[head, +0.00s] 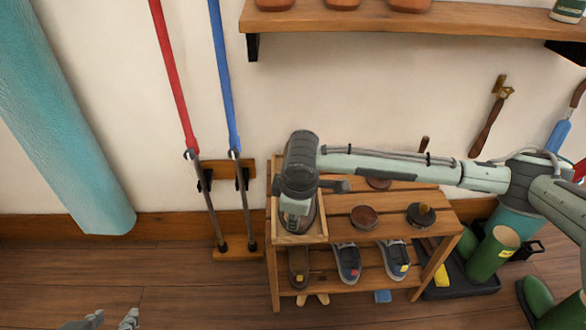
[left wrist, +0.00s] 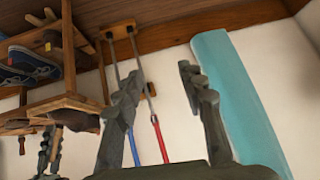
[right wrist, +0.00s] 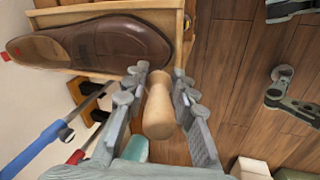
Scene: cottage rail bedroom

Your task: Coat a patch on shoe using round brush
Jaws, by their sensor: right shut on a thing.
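A brown leather shoe (right wrist: 80,42) lies in a shallow wooden tray (right wrist: 110,9) on top of a slatted rack. In the head view my right gripper (head: 297,222) is above the tray (head: 275,190) and hides most of the shoe. The right gripper (right wrist: 158,88) is shut on the pale wooden handle of the round brush (right wrist: 157,112), close beside the shoe. The bristles are hidden, and I cannot tell whether they touch the leather. No distinct patch shows. My left gripper (left wrist: 160,85) is open and empty, low at the left (head: 112,320) in the head view.
On the rack top (head: 400,198) stand a brown round tin (head: 363,218) and a dark tin (head: 421,215). Several shoes fill the lower shelf. Red (head: 172,75) and blue (head: 222,75) poles stand left of the rack. Green boots (head: 493,253) are at the right. The floor at left is clear.

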